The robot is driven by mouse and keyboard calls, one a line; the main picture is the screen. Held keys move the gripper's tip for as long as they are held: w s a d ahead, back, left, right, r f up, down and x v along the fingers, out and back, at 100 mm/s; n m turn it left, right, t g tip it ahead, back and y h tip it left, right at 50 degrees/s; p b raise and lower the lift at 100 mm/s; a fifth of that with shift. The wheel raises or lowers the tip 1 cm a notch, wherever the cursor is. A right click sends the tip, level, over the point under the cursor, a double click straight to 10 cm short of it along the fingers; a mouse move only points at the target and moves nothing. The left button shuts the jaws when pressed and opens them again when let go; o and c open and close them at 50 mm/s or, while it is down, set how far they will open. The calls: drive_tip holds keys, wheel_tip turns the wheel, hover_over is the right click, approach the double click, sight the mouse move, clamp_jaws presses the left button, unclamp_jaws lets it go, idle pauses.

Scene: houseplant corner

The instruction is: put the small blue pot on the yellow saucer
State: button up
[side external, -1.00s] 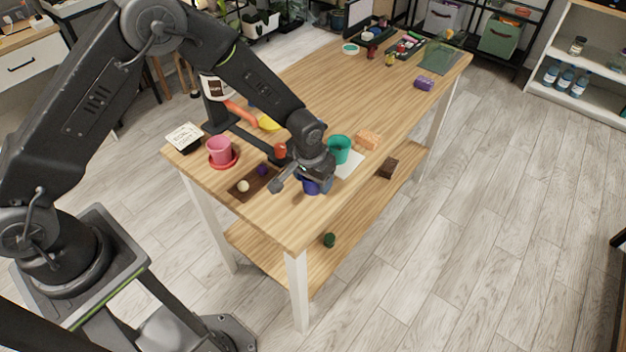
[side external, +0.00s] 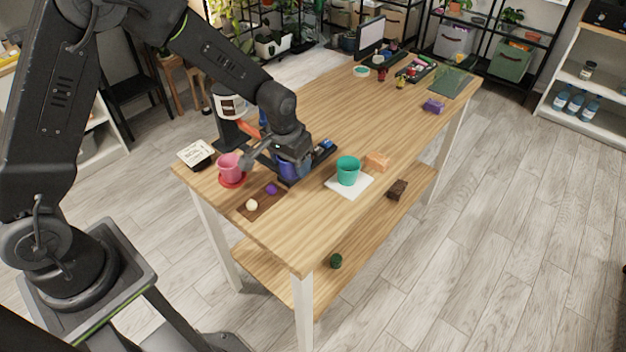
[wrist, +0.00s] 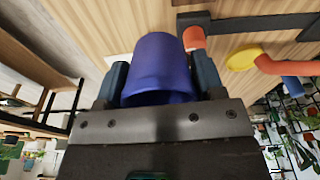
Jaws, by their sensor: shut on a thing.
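The small blue pot (side external: 291,170) is between the fingers of my gripper (side external: 289,158), which is shut on it. The wrist view also shows the blue pot (wrist: 161,62) between both fingers of my gripper (wrist: 161,80). Whether its base touches anything below is not clear. The yellow saucer (wrist: 243,59) lies in the wrist view, to the right of the pot and apart from it. In the side view my arm hides the saucer.
A pink pot (side external: 230,165) on a red saucer stands left of my gripper. A teal pot (side external: 348,170) stands on a white square (side external: 350,191) to the right. A dark tray (side external: 323,152) is close by. An orange object (wrist: 290,68) lies beside the yellow saucer.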

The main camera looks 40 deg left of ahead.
drive_tip(key=w+a+r+n+g+y, duration=0.1)
drive_tip(key=w+a+n+y, duration=0.1)
drive_tip(key=w+a+n, duration=1.3)
drive_tip(key=f, duration=0.3)
drive_tip(key=s+a+f+m, duration=0.1)
drive_tip(key=f, duration=0.2)
drive_tip(key=s+f+m, duration=0.1)
drive_tip(key=f, duration=0.2)
drive_tip(key=shift+s+a, duration=0.1)
drive_tip(key=shift+a, duration=0.3)
drive_tip(key=shift+f, duration=0.2)
drive_tip(key=o, duration=0.9)
